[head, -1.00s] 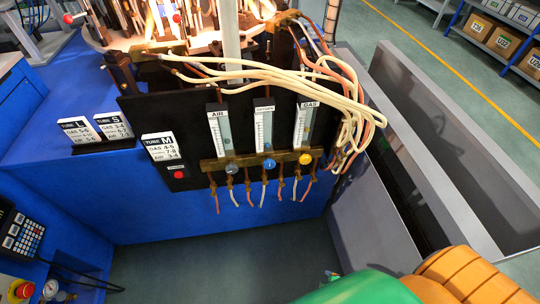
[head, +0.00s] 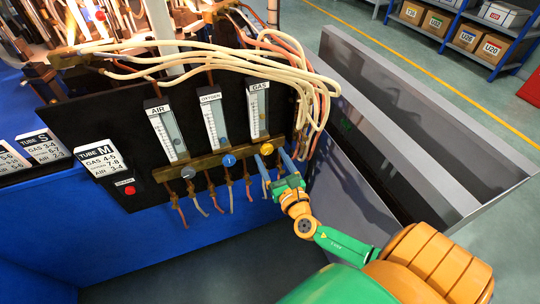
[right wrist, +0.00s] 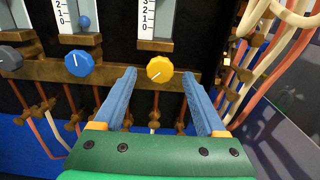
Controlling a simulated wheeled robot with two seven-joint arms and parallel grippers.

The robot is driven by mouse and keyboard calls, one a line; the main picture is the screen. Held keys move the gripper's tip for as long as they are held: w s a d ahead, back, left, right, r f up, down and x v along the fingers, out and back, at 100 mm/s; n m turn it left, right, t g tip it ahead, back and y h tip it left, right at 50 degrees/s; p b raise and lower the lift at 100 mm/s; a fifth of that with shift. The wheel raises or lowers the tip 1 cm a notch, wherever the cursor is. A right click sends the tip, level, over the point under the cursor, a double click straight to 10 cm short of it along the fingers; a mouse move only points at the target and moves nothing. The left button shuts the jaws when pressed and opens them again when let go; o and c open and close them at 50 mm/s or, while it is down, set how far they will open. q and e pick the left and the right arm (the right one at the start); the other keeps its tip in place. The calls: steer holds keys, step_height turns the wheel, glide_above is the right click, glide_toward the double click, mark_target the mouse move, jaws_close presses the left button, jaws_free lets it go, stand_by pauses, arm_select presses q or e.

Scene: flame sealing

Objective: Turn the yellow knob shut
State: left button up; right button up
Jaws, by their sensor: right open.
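The yellow knob (head: 266,149) sits under the GAS flowmeter (head: 258,110), at the right end of the brass bar on the black panel. It also shows in the right wrist view (right wrist: 160,69), with a white mark pointing to the lower left. My right gripper (head: 272,157) is open, its two blue fingers reaching up toward the knob. In the right wrist view the fingertips (right wrist: 159,73) stand on either side of the knob, with gaps to both sides; I cannot tell whether they reach its depth. My left gripper is not in view.
A blue knob (head: 229,160) and a grey knob (head: 188,172) sit left on the same bar. Hoses (head: 318,95) hang close to the right of the gripper. A red button (head: 130,190) is at the panel's lower left. A grey metal bin (head: 400,150) stands to the right.

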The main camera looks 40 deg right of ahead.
steer(key=shift+x, duration=0.75)
jaws_close()
steer(key=shift+f, duration=0.1)
